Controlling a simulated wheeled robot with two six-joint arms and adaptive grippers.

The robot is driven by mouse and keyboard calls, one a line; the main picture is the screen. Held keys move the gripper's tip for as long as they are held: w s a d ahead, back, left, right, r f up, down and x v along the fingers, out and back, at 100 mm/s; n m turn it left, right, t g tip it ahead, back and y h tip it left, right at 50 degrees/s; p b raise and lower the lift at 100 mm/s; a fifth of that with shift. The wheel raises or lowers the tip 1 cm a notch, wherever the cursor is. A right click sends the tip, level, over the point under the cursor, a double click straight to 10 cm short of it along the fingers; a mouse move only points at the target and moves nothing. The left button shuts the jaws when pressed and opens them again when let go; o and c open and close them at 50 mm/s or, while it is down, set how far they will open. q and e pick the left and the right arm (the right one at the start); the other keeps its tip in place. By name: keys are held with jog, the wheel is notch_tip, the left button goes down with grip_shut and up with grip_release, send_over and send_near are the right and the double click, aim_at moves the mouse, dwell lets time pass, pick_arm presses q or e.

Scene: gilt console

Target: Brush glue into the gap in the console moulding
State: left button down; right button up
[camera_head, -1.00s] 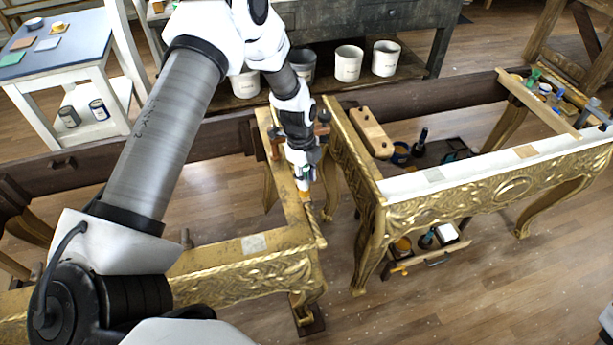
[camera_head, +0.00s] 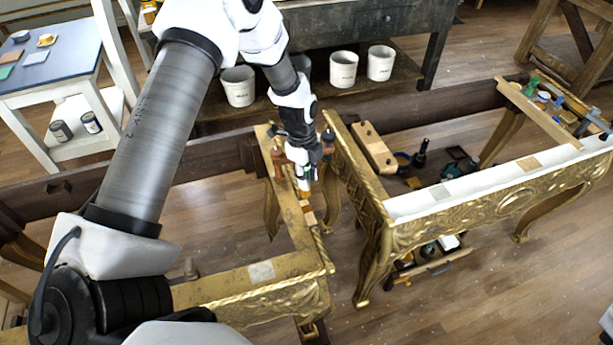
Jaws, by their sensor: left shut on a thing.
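The gilt console (camera_head: 285,285) stands in front of me, with carved gold moulding along its edge and a narrow rail running away from me. My left gripper (camera_head: 304,172) is over that rail, pointing down. It is shut on a small slim tool, apparently the brush (camera_head: 304,186), with a pale and orange lower end. The tool's tip is close to the rail's right edge; I cannot tell whether it touches. A small orange-brown patch or block (camera_head: 309,216) shows on the edge just below the tip. The gap itself is too small to make out. My right gripper is not in view.
A second gilt frame (camera_head: 500,195) with a white top strip stands close on the right, a narrow space between. White buckets (camera_head: 343,70) stand on the back shelf.

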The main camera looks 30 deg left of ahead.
pick_arm(q)
jog(key=shift+w+a+r+p, duration=0.1)
jog(key=shift+r+p, duration=0.35)
jog(key=shift+r, duration=0.75)
jog(key=shift+f, duration=0.1)
jog(key=shift+w+a, duration=0.2)
jog(key=shift+a, duration=0.05)
dwell(0.6)
